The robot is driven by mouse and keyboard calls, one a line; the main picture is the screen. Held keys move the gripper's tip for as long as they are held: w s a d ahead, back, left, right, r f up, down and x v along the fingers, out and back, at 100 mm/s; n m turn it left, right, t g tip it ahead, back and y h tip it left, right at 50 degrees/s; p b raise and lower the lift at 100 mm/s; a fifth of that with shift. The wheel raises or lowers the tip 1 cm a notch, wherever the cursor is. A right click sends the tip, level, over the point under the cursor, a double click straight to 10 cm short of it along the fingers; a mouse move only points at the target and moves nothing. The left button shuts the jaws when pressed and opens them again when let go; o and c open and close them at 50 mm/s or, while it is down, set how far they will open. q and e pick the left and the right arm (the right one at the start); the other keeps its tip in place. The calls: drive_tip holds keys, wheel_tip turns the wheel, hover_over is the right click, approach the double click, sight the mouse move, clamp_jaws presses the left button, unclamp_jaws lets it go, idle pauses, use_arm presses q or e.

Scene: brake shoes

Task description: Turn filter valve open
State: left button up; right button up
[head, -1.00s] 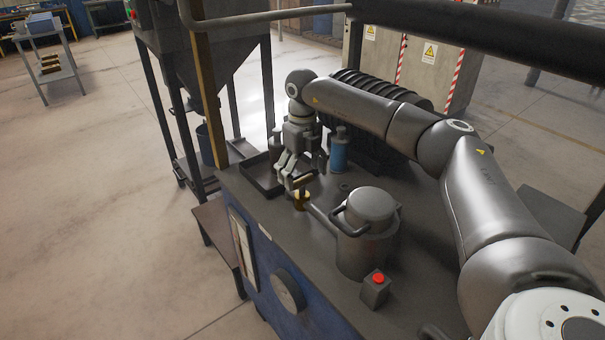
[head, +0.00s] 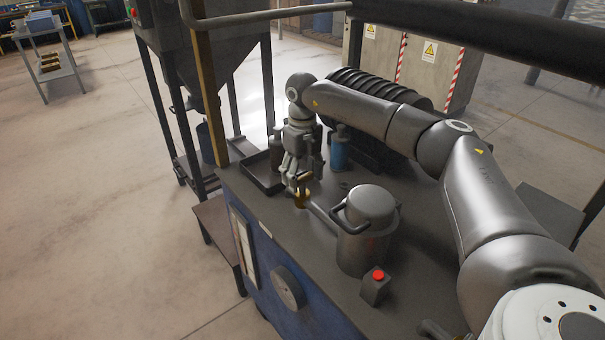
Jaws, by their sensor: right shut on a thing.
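The filter valve (head: 301,201) is a small brass-coloured fitting on the dark machine top, at the end of a short pipe from the grey filter canister (head: 367,230). My right gripper (head: 300,184) points down over the valve and is shut on its handle. The fingers hide most of the handle, so its exact angle is hard to tell. My left gripper is not in view.
A blue cylinder (head: 340,150) stands just right of my right gripper. A shallow dark tray (head: 262,176) lies to its left. A red button box (head: 376,286) sits near the front. A brown upright post (head: 209,95) rises at the left edge of the machine.

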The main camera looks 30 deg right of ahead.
drive_tip(key=shift+n, duration=0.6)
drive_tip(key=n+p, duration=0.1)
drive_tip(key=n, duration=1)
drive_tip(key=shift+p, duration=0.35)
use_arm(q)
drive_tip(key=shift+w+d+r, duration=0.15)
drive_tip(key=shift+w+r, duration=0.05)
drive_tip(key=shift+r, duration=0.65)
use_arm(e)
drive_tip(key=n, duration=0.5)
drive_tip(key=shift+n, duration=0.5)
drive_tip(key=o, duration=1)
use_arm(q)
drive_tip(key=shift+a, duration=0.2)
use_arm(e)
drive_tip(key=shift+r, duration=0.1)
